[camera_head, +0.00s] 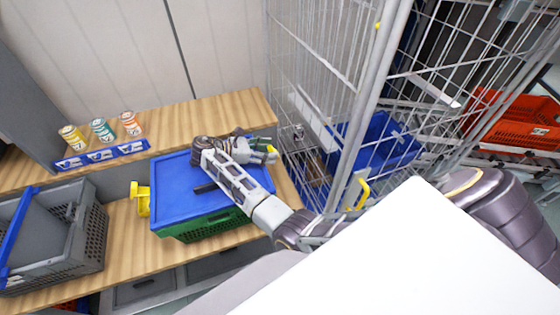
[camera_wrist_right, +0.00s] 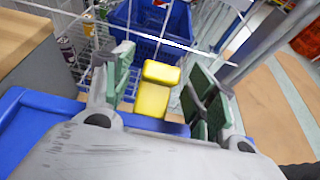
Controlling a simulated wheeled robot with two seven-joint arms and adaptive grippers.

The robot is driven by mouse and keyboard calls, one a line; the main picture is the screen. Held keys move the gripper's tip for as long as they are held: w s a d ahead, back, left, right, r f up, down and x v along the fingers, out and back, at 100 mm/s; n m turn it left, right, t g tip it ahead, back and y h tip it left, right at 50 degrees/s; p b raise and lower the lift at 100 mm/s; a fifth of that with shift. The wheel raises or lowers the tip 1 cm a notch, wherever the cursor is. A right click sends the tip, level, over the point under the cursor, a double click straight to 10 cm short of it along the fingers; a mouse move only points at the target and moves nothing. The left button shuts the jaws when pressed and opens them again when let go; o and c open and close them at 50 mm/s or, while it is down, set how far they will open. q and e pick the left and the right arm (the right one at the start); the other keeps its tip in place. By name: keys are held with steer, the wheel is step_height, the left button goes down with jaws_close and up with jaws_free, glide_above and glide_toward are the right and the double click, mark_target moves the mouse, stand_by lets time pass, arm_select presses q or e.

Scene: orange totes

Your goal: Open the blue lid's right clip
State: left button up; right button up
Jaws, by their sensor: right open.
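The blue lid (camera_head: 176,190) lies on a green crate (camera_head: 205,226) on the wooden bench. A yellow clip (camera_head: 139,199) stands out at the lid's left side. My right gripper (camera_head: 268,150) is over the lid's right edge. The lid's blue edge (camera_wrist_right: 38,108) shows at the left there. My left gripper is not in view.
A wire cage trolley (camera_head: 320,60) stands right of the bench, close to the lid's right side, with a blue crate (camera_head: 372,140) inside. A grey crate (camera_head: 60,235) sits to the left. Several cans (camera_head: 102,130) stand behind on the shelf. A red crate (camera_head: 515,118) is far right.

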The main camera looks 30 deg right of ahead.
mark_target(275, 150)
steer(key=shift+d, duration=0.1)
steer(key=shift+s+d+f+t+y, duration=0.15)
steer(key=shift+d+t+y, duration=0.15)
steer(key=shift+y, duration=0.6)
steer(key=shift+d+f+t+y, duration=0.2)
steer(key=shift+d+y, duration=0.1)
steer(key=shift+y, duration=0.6)
steer(key=shift+s+d+f+t+y, duration=0.1)
steer(key=shift+d+f+t+y, duration=0.2)
steer(key=shift+y, duration=0.7)
steer(key=shift+s+d+f+t+y, duration=0.15)
steer(key=shift+d+t+y, duration=0.1)
steer(key=shift+y, duration=0.75)
steer(key=shift+d+f+t+y, duration=0.2)
steer(key=shift+f+y, duration=0.1)
steer(key=shift+y, duration=0.45)
steer(key=shift+d+f+t+y, duration=0.15)
steer(key=shift+f+y, duration=0.1)
steer(key=shift+y, duration=0.5)
steer(key=shift+f+y, duration=0.4)
steer(key=shift+y, duration=0.8)
steer(key=shift+t, duration=0.3)
